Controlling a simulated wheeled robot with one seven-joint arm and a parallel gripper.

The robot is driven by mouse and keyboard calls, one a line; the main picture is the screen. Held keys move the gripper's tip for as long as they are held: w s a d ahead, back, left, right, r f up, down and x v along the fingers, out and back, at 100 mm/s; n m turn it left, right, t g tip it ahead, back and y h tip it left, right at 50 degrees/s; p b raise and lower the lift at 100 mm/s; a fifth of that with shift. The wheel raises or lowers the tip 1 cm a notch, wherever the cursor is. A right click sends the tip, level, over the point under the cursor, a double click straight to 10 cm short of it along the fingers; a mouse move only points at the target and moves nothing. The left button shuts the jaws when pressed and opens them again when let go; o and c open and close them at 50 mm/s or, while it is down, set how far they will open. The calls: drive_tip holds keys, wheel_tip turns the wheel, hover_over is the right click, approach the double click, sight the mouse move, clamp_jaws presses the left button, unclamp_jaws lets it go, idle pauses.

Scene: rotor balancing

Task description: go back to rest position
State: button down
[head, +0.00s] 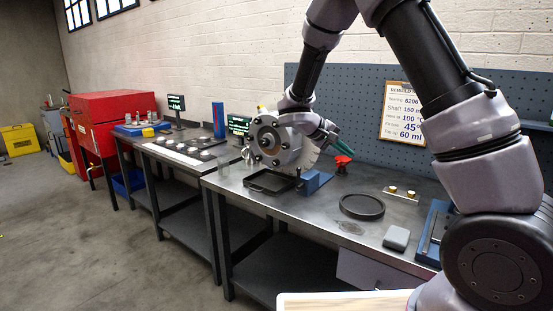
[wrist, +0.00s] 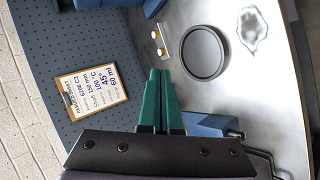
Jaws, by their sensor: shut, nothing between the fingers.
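My gripper (head: 343,148) is above the workbench (head: 330,222), in front of the pegboard. In the wrist view my gripper (wrist: 161,72) shows its two green fingers side by side, shut with nothing between them. My arm hides part of the bench and wall.
A blue block (head: 316,182) and a black tray (head: 268,182) are below my wrist. A red item (head: 343,160) stands close by my gripper. Brass pieces (head: 402,192), a grey box (head: 397,238) and a blue fixture (head: 432,232) lie to the right.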

drive_tip(key=s+d+r+m+t+y, duration=0.1)
drive_tip(key=s+r+m+y, duration=0.2)
drive_tip(key=s+r+y, duration=0.3)
drive_tip(key=s+d+r+m+t+y, duration=0.2)
drive_tip(key=s+r+m+y, duration=0.2)
drive_tip(key=s+r, duration=0.9)
drive_tip(key=s+y, duration=0.2)
drive_tip(key=s, duration=0.6)
drive_tip(key=shift+r, duration=0.15)
